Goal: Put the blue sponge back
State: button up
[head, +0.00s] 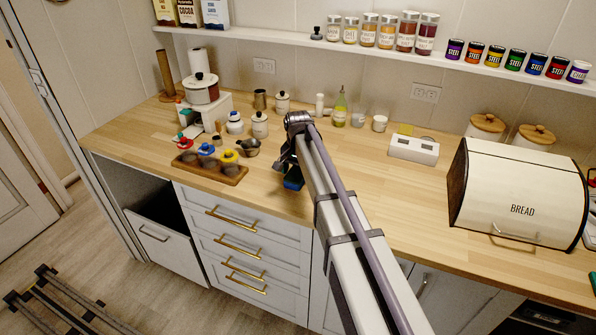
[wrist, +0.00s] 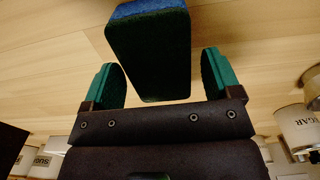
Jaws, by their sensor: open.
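The blue sponge (head: 293,184) is on the wooden counter near its front edge, right below my gripper (head: 291,160) in the head view. In the wrist view the sponge (wrist: 148,50) shows a dark face with a blue strip along its far end. My gripper (wrist: 162,80) is open there, with teal pads on both sides and a gap between each pad and the sponge. A white two-hole holder (head: 413,150) stands on the counter to the right, with a yellow item (head: 405,129) at its back left.
A bread box (head: 515,195) stands at right. The counter between holder and front edge is clear.

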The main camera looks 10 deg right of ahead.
aim_at(298, 171)
notch_tip(298, 171, up, 12)
jog(key=p, duration=1.1)
jog(key=s+f+n, duration=0.1)
jog(key=s+n, duration=0.6)
jog(key=s, duration=2.1)
jog(key=shift+s+a+b, duration=0.15)
jog(key=shift+a+b, duration=0.1)
jog(key=shift+b, duration=0.15)
